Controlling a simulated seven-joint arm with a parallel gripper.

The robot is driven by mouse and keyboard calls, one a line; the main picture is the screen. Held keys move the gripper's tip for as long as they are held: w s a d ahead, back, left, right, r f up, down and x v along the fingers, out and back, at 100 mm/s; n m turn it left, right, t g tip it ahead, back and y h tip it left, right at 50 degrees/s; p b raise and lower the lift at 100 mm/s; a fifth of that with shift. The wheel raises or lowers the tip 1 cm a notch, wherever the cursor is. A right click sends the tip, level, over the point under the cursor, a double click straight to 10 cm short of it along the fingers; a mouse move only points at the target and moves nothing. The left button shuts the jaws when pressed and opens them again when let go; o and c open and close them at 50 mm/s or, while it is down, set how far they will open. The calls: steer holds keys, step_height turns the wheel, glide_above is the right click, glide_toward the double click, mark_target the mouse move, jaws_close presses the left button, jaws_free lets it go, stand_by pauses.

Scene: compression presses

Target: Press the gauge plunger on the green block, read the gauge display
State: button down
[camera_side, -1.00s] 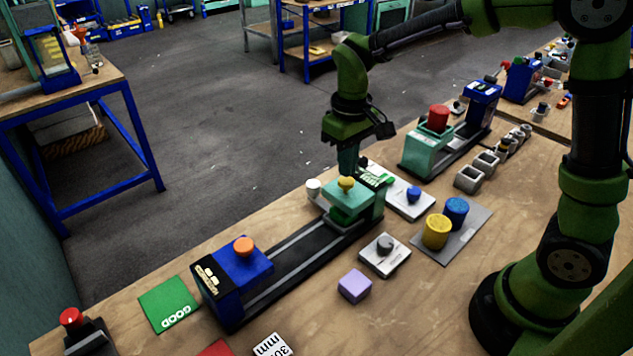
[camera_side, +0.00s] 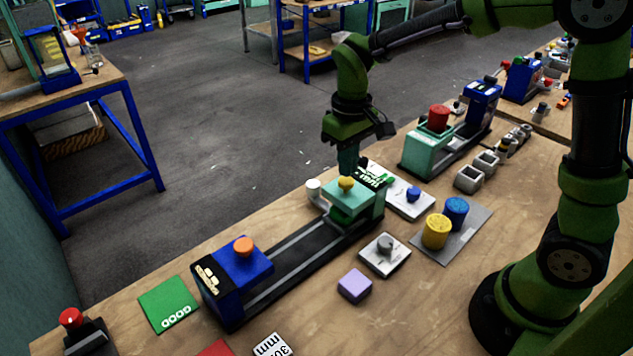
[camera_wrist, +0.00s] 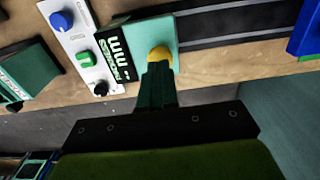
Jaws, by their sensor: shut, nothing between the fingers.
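The teal-green block (camera_side: 349,208) sits at the far end of a dark rail, with a yellow plunger (camera_side: 346,184) on top. My gripper (camera_side: 348,172) is shut and empty, pointing down at the plunger from just above. In the wrist view, the closed fingertips (camera_wrist: 158,66) overlap the yellow plunger (camera_wrist: 160,53); I cannot tell for sure whether they touch.
A blue block (camera_side: 240,262) with an orange knob (camera_side: 243,246) sits at the rail's near end. A white control panel with a blue knob (camera_side: 413,194) is right of the green block. Yellow (camera_side: 437,232) and blue (camera_side: 456,211) cylinders stand on a grey plate. A purple cube (camera_side: 354,286) lies in front.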

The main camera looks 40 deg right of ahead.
mark_target(351, 184)
steer(key=shift+f, duration=1.25)
stand_by(1.7)
steer(key=shift+r, duration=3.55)
steer(key=shift+s+f+m, duration=0.3)
steer(key=shift+s+f, duration=0.1)
steer(key=shift+s, duration=0.3)
steer(key=s+d+r+m+t+y, duration=0.1)
steer(key=s+r+t, duration=0.2)
steer(key=s, duration=0.3)
steer(key=s+d+r+m+t+y, duration=0.1)
steer(key=s+r+m+t, duration=0.1)
steer(key=s, duration=0.5)
steer(key=shift+r+t, duration=0.5)
steer(key=shift+t, duration=0.6)
